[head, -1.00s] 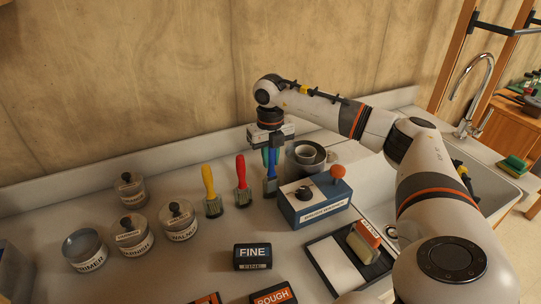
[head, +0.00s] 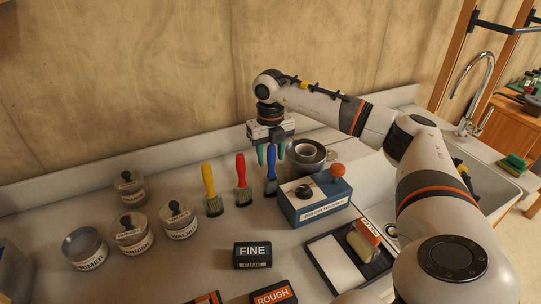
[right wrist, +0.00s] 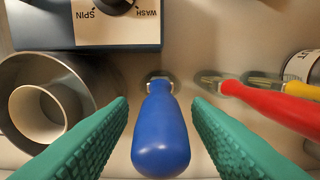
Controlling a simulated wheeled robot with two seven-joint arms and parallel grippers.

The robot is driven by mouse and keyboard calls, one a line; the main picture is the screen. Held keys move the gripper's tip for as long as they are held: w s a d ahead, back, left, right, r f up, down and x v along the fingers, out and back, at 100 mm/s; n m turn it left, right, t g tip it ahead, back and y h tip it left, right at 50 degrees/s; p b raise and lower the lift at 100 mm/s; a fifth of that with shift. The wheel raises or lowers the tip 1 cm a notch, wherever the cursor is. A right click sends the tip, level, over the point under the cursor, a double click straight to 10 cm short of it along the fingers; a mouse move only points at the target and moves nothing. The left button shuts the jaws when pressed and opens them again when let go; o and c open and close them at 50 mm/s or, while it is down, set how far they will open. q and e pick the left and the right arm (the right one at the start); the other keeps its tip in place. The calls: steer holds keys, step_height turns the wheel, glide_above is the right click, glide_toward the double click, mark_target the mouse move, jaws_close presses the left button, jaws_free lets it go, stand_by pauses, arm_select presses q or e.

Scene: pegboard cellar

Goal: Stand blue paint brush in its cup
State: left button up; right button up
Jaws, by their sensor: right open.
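The blue paint brush (head: 271,180) stands upright, bristles down, on the counter behind the blue machine. In the right wrist view its blue handle (right wrist: 161,130) points toward the camera, between the two green fingers, with a gap on both sides. My right gripper (head: 271,155) is open above and around the handle top; it also shows in the right wrist view (right wrist: 160,106). A grey metal pot (head: 325,150) with a pale cup (head: 305,152) inside stands just right of the brush. I cannot tell which cup belongs to the brush. My left gripper is not in view.
A red brush (head: 241,175) and a yellow brush (head: 209,185) stand left of the blue one. The blue machine (head: 315,207) is in front of the pot. Labelled jars (head: 131,235) stand at left. A sink (head: 490,190) is at right.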

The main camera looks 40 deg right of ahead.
step_height(320, 180, up, 11)
steer(key=shift+r+b, duration=0.15)
steer(key=shift+b, duration=0.35)
steer(key=shift+r, duration=0.1)
stand_by(0.3)
